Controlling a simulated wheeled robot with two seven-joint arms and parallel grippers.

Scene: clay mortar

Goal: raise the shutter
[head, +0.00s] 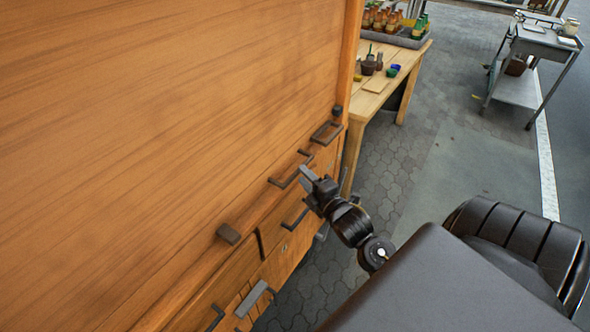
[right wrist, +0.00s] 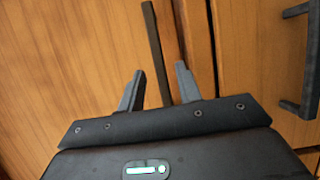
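The shutter (head: 170,110) is a large wooden panel filling the left of the head view. It looks lowered, with its lower edge along a wooden ledge. A dark bar handle (head: 284,180) is at that edge, and it also shows in the right wrist view (right wrist: 153,40). My right gripper (head: 308,174) is at this handle. In the right wrist view its fingers (right wrist: 160,70) are open, one on each side of the bar, with gaps visible. How deep the bar sits between them is unclear. My left gripper is not in view.
Below the ledge are wooden drawers or doors with dark handles (head: 295,217). Another handle (head: 326,132) is farther along the edge. A wooden table (head: 388,92) with bottles and jars stands behind. A metal cart (head: 540,45) is at back right. The paving between is clear.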

